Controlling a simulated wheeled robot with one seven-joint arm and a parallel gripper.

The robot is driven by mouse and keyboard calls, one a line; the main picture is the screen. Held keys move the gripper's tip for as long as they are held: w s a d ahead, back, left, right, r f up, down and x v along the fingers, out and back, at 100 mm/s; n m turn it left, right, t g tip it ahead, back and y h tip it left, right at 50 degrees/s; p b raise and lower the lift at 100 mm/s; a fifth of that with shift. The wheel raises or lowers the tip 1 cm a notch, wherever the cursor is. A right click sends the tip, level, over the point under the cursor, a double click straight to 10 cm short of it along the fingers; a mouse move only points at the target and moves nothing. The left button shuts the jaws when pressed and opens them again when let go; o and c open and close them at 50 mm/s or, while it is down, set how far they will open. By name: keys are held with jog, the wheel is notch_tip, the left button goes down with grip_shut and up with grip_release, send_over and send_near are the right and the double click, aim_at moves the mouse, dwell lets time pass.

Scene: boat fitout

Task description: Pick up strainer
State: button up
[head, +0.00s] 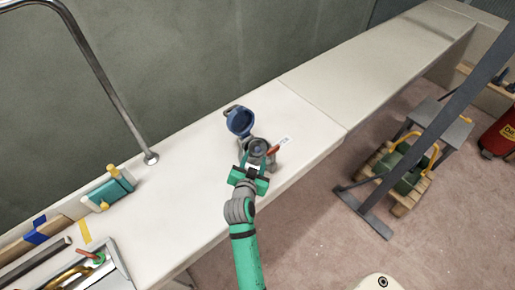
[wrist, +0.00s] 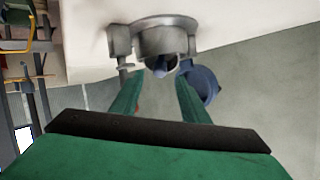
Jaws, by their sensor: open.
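The strainer appears to be the grey metal fitting (head: 258,147) on the white counter, with a round body and an open round top. I cannot be sure which part the name covers. A blue cup-like part (head: 240,122) is beside it, tilted, and I cannot tell whether they are joined. My gripper (head: 254,168) is open at the near side of the grey fitting. In the wrist view the grey fitting (wrist: 163,38) is just beyond the two green fingers (wrist: 160,92), and the blue part (wrist: 205,80) is behind the right finger. I see nothing held, and contact is unclear.
A red handle (head: 274,149) and a white label (head: 284,141) are right of the fitting. A teal box with yellow knobs (head: 110,188) and a metal rail (head: 108,85) are to the left. The counter (head: 330,85) is clear at the back right. A dark post (head: 425,130) stands on the floor.

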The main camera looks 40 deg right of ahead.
aim_at(257, 148)
jog(key=shift+x, duration=2.75)
grip_shut()
